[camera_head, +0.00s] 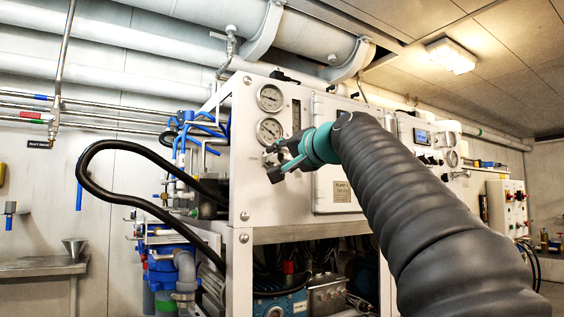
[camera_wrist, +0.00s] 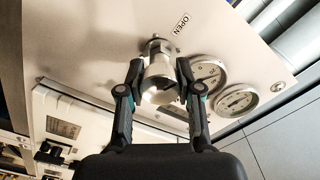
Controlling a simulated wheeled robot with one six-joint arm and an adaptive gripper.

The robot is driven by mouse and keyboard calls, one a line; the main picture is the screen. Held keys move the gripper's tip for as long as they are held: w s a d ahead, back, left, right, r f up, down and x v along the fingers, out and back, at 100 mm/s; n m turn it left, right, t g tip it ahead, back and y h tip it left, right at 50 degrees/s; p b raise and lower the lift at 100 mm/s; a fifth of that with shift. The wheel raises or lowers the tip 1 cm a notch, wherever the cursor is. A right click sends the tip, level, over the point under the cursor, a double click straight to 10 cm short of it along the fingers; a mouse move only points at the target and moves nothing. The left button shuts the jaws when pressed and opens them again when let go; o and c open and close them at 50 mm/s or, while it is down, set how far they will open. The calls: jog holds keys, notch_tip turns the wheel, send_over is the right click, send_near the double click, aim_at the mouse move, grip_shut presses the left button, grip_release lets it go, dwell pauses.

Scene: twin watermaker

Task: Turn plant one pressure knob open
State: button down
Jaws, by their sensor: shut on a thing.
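The pressure knob (camera_wrist: 158,82) is a silver metal cylinder on the white panel of plant one (camera_head: 258,207). In the wrist view my gripper (camera_wrist: 159,75) has one finger on each side of the knob and is shut on it. A label reading OPEN (camera_wrist: 181,23) is on the panel near the knob. In the head view my gripper (camera_head: 279,160) is at the panel's left part, below two round gauges, and largely hides the knob. The upper gauge (camera_head: 270,97) and lower gauge (camera_head: 269,130) also show in the wrist view, beside the right finger.
A thick black hose (camera_head: 110,147) loops out to the left of the plant. A white door with a plate (camera_head: 342,191) is right of my gripper. Pumps and cables fill the open bay (camera_head: 290,285) below. A steel sink bench (camera_head: 40,266) stands at far left.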

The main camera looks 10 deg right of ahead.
jog(key=n+b, duration=0.1)
jog(key=n, duration=0.5)
jog(key=shift+a+b, duration=0.1)
jog(key=shift+b, duration=0.2)
jog(key=n+b, duration=0.1)
jog(key=n, duration=0.5)
jog(key=shift+n, duration=0.4)
jog(key=c, duration=0.7)
grip_release()
jog(key=shift+c, duration=0.2)
jog(key=v, duration=1.2)
